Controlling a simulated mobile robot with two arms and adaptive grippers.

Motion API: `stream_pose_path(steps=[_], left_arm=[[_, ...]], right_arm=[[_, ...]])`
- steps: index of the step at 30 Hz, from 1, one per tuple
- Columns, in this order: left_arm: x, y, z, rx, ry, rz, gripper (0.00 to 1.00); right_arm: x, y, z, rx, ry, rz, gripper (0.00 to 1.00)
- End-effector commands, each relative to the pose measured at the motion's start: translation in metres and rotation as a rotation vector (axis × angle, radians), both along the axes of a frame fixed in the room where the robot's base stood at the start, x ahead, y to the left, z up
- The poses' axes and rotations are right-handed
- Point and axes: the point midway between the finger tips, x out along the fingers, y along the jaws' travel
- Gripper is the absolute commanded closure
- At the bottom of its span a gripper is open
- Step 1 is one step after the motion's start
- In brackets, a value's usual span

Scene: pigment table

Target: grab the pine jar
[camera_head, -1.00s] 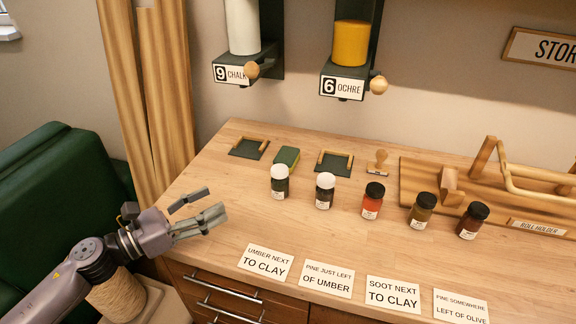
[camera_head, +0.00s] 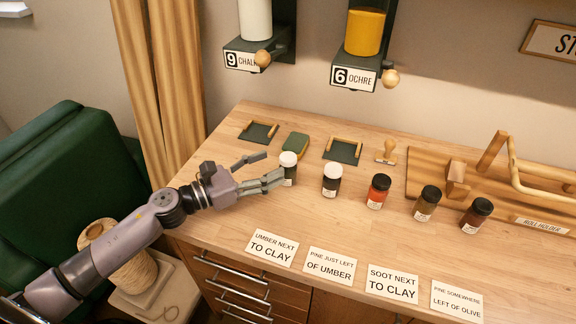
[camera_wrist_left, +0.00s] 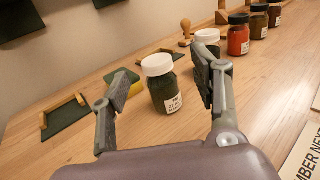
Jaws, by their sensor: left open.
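The jar that looks like the pine jar (camera_head: 290,174) is dark green with a white lid and stands upright at the left end of the jar row. Its label is too small to read surely. My left gripper (camera_head: 272,169) is open just left of it, its fingertips close to the jar. In the left wrist view the jar (camera_wrist_left: 163,88) stands ahead between my spread fingers (camera_wrist_left: 160,82), nearer the right finger; I cannot tell if either touches it. My right gripper is not in view.
A white-lidded dark jar (camera_head: 332,181), a red jar (camera_head: 378,193), an olive-brown jar (camera_head: 426,205) and a dark brown jar (camera_head: 475,217) continue the row rightward. A green and yellow sponge (camera_head: 296,145) lies behind. Paper cards (camera_head: 272,247) line the front edge.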

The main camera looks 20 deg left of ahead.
Motion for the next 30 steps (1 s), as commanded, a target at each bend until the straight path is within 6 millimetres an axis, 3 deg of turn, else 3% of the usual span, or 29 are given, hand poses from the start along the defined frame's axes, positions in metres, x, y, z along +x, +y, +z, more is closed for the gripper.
stream_pose_path(steps=[8, 18, 27, 30], left_arm=[[0.015, -0.012, 0.001, -0.001, 0.000, 0.000, 0.43], [0.050, -0.036, -0.004, -0.002, -0.001, 0.000, 0.43], [0.053, -0.039, -0.007, 0.000, 0.000, 0.000, 0.43], [0.053, -0.039, -0.007, 0.000, 0.000, 0.000, 0.49]], right_arm=[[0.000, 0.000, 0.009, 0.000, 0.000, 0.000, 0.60], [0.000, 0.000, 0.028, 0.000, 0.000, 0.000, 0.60], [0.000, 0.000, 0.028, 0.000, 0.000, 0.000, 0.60], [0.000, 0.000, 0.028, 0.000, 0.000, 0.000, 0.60]])
